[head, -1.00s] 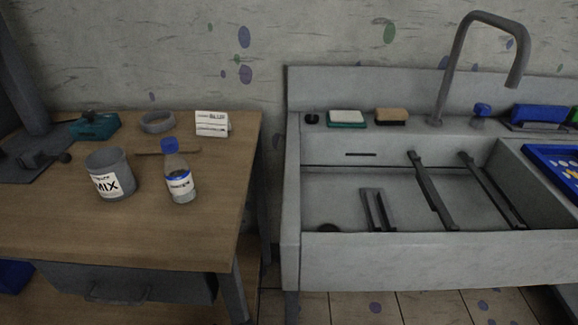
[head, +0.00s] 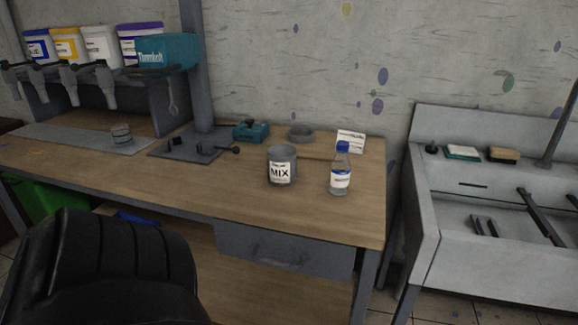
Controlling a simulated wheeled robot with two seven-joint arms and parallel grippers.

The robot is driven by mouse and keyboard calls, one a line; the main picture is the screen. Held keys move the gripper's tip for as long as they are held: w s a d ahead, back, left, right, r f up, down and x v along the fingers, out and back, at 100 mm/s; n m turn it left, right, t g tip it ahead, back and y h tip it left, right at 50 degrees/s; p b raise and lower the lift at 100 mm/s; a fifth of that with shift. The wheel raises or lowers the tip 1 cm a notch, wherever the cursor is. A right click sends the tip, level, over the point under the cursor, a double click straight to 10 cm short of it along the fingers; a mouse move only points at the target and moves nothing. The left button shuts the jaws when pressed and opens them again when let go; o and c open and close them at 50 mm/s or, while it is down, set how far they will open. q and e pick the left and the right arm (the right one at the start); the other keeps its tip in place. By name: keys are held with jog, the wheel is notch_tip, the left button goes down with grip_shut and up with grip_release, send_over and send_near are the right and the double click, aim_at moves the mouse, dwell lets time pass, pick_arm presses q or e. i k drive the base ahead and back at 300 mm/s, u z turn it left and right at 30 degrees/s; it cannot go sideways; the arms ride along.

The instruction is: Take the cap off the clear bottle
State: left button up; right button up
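The clear bottle (head: 340,180) stands upright on the wooden workbench (head: 220,190), near its right end. It has a white and blue label, and its blue cap (head: 342,147) is on top. A grey MIX cup (head: 281,166) stands just left of the bottle, apart from it. Neither of my grippers shows in the head view.
A black chair (head: 100,265) stands in front of the bench at lower left. Behind the bottle are a white card (head: 351,140), a grey ring (head: 300,132) and a teal tool (head: 251,131). Colored tubs (head: 102,45) stand at upper left. A sink (head: 480,220) is at right.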

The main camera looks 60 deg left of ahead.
aim_at(341, 171)
jog(key=z, duration=0.1)
jog(key=k, duration=0.3)
jog(key=u, duration=1.4)
